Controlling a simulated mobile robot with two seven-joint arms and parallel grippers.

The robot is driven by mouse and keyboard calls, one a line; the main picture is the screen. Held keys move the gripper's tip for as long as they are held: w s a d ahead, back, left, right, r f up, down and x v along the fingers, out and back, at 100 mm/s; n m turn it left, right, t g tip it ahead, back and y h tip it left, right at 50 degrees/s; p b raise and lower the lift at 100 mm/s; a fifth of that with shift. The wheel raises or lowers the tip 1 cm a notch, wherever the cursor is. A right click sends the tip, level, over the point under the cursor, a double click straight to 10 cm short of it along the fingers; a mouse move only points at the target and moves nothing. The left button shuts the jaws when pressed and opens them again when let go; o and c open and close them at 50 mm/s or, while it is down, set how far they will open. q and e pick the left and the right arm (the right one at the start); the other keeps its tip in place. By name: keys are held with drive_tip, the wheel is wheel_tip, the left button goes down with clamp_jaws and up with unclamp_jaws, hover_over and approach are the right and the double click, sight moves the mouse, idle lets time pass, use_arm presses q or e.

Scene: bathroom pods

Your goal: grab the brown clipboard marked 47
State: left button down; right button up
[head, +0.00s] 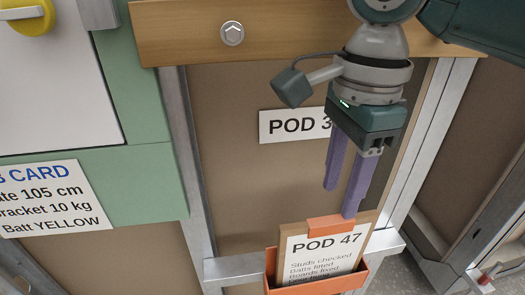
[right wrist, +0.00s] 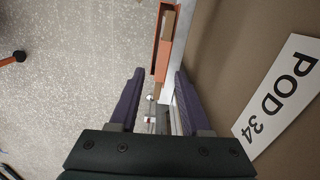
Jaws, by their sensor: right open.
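The brown clipboard (head: 368,228) stands upright in an orange holder (head: 318,284) low on the wall. Its white sheet reads POD 47, and an orange clip sits at its top edge; the holder's front hides its lower part. My right gripper (head: 339,203) is open and empty, its purple fingers pointing down just above the clipboard's top. One fingertip looks close to the orange clip; I cannot tell if they touch. In the right wrist view, the clipboard's brown top edge (right wrist: 170,22) and the orange holder lie just beyond the fingertips. My left gripper is not in view.
A label reading POD 3 (head: 290,125), shown as POD 34 in the right wrist view (right wrist: 283,90), is on the brown panel behind my gripper. A wooden beam (head: 190,30) crosses above. Metal posts (head: 428,150) flank the panel. Grey floor (right wrist: 70,80) lies open to the left.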

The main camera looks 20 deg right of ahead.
sight(328, 235)
drive_tip(key=shift+w+d+f+m, duration=0.1)
drive_tip(key=shift+d+f+m, duration=0.2)
drive_tip(key=shift+f, duration=0.25)
drive_tip(key=shift+f+b, duration=0.35)
drive_tip(key=shift+b, duration=0.05)
wheel_tip(328, 235, down, 3)
drive_tip(key=shift+f+b, duration=0.2)
drive_tip(key=shift+b, duration=0.4)
drive_tip(key=f+b, duration=0.1)
drive_tip(key=f, duration=0.1)
drive_tip(key=f+b, duration=0.1)
drive_tip(key=f, duration=0.2)
drive_tip(key=shift+a+f+b, duration=0.2)
drive_tip(key=shift+f+b, duration=0.05)
drive_tip(key=shift+b, duration=0.1)
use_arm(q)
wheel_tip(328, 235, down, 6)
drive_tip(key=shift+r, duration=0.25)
use_arm(e)
drive_tip(key=shift+w, duration=0.1)
drive_tip(key=shift+c, duration=0.4)
clamp_jaws()
